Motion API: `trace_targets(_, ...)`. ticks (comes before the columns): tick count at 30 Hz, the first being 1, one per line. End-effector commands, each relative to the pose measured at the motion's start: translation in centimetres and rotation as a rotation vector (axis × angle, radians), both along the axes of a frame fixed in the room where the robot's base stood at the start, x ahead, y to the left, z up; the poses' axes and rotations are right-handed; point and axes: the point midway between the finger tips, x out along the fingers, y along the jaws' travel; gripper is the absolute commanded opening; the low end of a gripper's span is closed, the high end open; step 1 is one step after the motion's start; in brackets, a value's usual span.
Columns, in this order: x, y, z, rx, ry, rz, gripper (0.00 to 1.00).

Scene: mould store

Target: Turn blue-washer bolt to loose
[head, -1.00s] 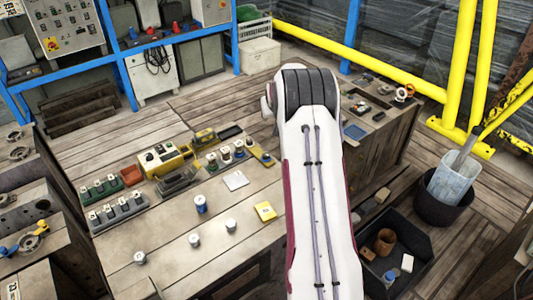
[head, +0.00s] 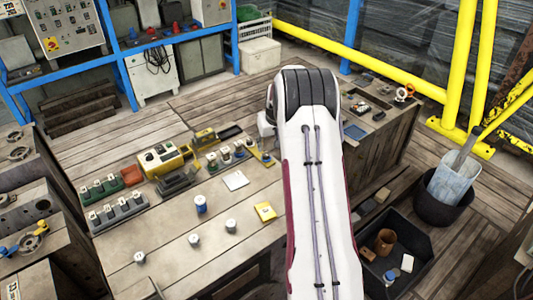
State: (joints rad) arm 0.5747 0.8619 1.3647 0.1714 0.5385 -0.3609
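A row of small upright bolts or knobs with coloured bases (head: 226,156) stands at the back right of the wooden workbench (head: 165,235). One near the right end looks blue at its base (head: 239,150), but it is too small to be sure that it is the blue-washer bolt. A white-topped cylinder with a blue body (head: 200,205) stands alone on the bench. My arm covers the bench's right side. My gripper is hidden behind it, so its opening and anything in it do not show.
A yellow device (head: 166,160) and grey blocks with green-based pieces (head: 118,209) stand at the bench's back left. White-topped cylinders (head: 194,240) and a yellow pad (head: 265,211) lie nearer. A black bin (head: 425,255) is at the right. Bare bench lies between them.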

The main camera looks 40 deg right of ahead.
Motion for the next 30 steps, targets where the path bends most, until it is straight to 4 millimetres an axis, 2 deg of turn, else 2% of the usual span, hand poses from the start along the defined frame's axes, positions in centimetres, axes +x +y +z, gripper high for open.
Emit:
trace_targets(8,0.5,-0.2,-1.3,0.0,0.0,0.0,0.36)
trace_targets(21,2.0,-0.7,-5.2,0.0,0.0,0.0,0.36)
trace_targets(30,2.7,-1.0,-6.9,-0.002,-0.002,0.0,0.36)
